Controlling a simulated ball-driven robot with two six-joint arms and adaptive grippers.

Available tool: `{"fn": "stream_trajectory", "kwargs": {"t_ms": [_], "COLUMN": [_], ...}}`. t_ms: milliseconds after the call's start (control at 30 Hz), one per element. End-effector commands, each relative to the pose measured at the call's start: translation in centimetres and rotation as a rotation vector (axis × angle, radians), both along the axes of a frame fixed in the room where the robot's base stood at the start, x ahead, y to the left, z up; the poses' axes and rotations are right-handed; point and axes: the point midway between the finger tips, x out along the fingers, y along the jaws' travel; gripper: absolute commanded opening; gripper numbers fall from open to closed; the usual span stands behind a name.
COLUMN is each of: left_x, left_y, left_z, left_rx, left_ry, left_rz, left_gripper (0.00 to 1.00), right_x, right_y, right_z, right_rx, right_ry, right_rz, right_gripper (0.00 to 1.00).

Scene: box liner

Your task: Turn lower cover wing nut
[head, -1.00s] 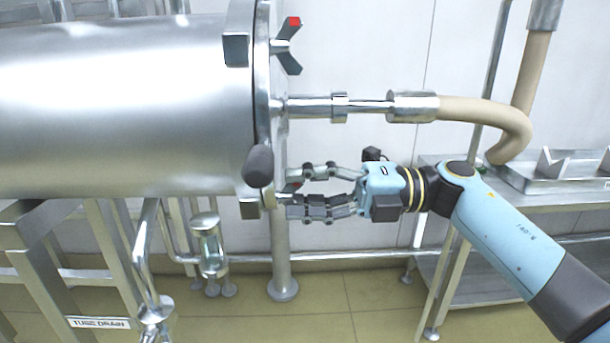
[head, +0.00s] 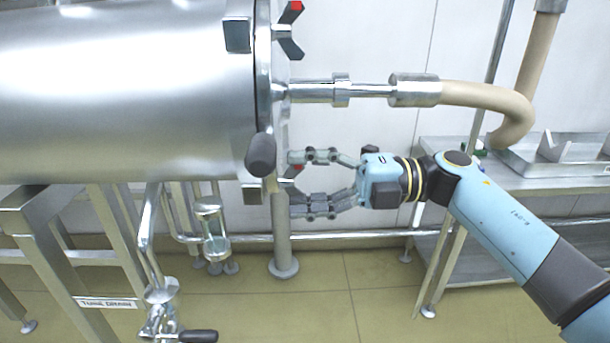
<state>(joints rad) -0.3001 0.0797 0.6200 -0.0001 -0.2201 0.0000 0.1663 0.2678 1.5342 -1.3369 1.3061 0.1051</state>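The lower wing nut (head: 296,171) is on the cover's edge at the lower right of the steel cylinder. Only a piece with a red mark shows, and the rest is hidden by the fingers and a black knob. My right gripper (head: 308,182) reaches in from the right, its two fingers apart above and below the wing nut. The fingers stand clear of the red-marked part; contact deeper in cannot be told. The upper wing nut (head: 289,30) with a red tip shows higher on the cover (head: 281,120). My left gripper is not in view.
The black knob (head: 261,155) sits close to the left of the fingertips. A steel pipe with a beige hose (head: 480,97) runs above my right gripper. A metal shelf (head: 520,180) stands behind my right arm. A vertical post (head: 281,240) stands below the cover.

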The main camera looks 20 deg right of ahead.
Motion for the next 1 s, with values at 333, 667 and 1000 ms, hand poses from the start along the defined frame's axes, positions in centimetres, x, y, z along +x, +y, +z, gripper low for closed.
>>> {"fn": "stream_trajectory", "kwargs": {"t_ms": [333,667,1000], "left_x": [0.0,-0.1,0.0], "left_y": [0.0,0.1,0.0], "left_z": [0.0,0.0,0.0], "left_rx": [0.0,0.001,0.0], "left_ry": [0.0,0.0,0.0], "left_rz": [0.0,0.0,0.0], "left_gripper": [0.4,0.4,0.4], "right_x": [0.0,-0.6,-2.6], "right_y": [0.0,-2.2,-9.2], "right_z": [-0.1,-0.1,-0.1], "right_rx": [-0.002,-0.007,-0.006], "right_ry": [0.0,-0.001,0.002], "right_rz": [-0.001,-0.002,-0.001], "right_gripper": [0.83,0.83,0.83]}}
